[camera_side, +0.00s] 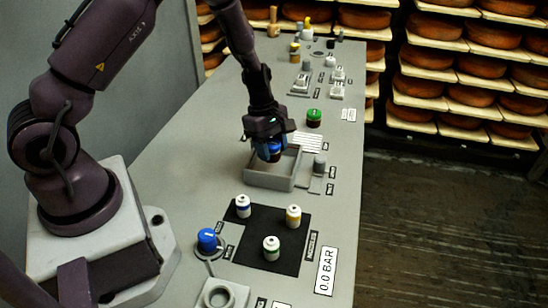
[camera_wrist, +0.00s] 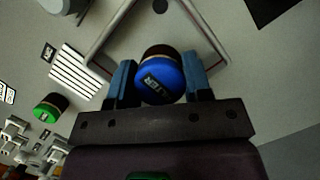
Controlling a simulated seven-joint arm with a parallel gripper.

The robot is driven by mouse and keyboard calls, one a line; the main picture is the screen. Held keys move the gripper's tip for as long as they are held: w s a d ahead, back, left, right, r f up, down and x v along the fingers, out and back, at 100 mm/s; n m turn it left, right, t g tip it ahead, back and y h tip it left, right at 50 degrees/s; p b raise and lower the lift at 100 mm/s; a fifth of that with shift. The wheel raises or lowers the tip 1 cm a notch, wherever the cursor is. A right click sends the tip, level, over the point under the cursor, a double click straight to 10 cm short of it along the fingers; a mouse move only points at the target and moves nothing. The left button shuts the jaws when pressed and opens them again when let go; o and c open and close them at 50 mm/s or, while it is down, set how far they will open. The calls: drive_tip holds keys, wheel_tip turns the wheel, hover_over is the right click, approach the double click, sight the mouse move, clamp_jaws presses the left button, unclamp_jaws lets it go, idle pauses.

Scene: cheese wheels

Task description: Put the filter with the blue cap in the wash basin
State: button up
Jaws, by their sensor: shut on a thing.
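The filter with the blue cap (camera_side: 270,150) is between the fingers of my gripper (camera_side: 269,139) and hangs upright or nearly so over the wash basin (camera_side: 270,181), a shallow grey rectangular tray. In the wrist view the blue cap (camera_wrist: 160,84), with a label on it, sits between the two blue fingers of my gripper (camera_wrist: 160,85). The basin's rim (camera_wrist: 102,37) shows behind it. The filter's lower end is partly hidden by the basin wall in the side view, so I cannot tell whether it touches the basin floor.
A grey knob (camera_side: 319,164) stands right of the basin. A green-capped item (camera_side: 313,117) stands behind it. In front, a black mat (camera_side: 257,222) holds three small white bottles. A blue knob (camera_side: 207,240) is left of the mat. Cheese shelves (camera_side: 470,75) stand beyond the bench.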

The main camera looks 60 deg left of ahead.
sight(274, 159)
drive_tip(key=shift+w+f, duration=0.4)
drive_tip(key=shift+f, duration=1.55)
drive_tip(key=shift+f, duration=0.2)
drive_tip(key=o, duration=0.9)
drive_tip(key=shift+r, duration=0.1)
